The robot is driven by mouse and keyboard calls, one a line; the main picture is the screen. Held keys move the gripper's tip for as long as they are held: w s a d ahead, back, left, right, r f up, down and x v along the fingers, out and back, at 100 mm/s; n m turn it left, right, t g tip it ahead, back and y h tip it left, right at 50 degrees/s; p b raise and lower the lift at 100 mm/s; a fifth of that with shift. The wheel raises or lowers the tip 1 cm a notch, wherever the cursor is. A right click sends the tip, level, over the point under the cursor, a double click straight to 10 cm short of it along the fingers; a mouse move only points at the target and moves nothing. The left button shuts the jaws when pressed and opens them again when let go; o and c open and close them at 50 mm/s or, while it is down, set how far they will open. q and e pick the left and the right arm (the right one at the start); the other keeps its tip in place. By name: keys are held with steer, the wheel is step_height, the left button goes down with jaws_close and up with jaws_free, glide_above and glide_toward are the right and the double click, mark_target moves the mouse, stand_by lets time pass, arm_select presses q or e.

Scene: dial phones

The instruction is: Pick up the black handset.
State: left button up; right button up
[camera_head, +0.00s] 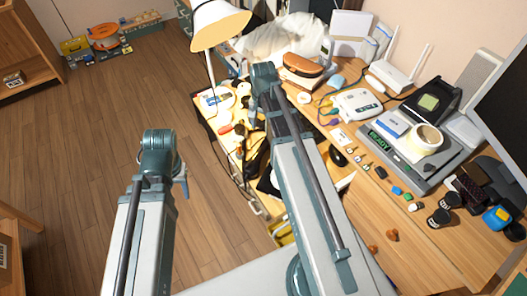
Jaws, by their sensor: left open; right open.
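I cannot clearly make out a black handset. A dark shape (254,158) lies among clutter beside my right arm, partly hidden by it, and I cannot tell what it is. A black device with a greenish panel (431,101) stands on the right part of the desk. My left arm rises at the lower left over the floor, and my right arm reaches over the desk's left side. Only their upper links and joints show clearly. I cannot make out the fingers of either gripper, and nothing held is visible.
The wooden desk (432,262) is crowded: a white lamp (219,27), a brown case (301,66), a white router (398,78), a tape roll (426,138), a black mouse (338,158) and dark jars (438,218). A monitor (505,110) stands at right. The wooden floor (80,150) at left is mostly clear.

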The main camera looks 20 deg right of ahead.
mark_target(264, 146)
step_height(264, 146, down, 8)
steer(key=b, duration=0.6)
steer(key=shift+r+b, duration=0.15)
steer(key=shift+b, duration=0.25)
steer(key=f+b, duration=0.5)
steer(key=shift+w+d, duration=0.3)
steer(key=shift+w, duration=0.1)
jaws_close()
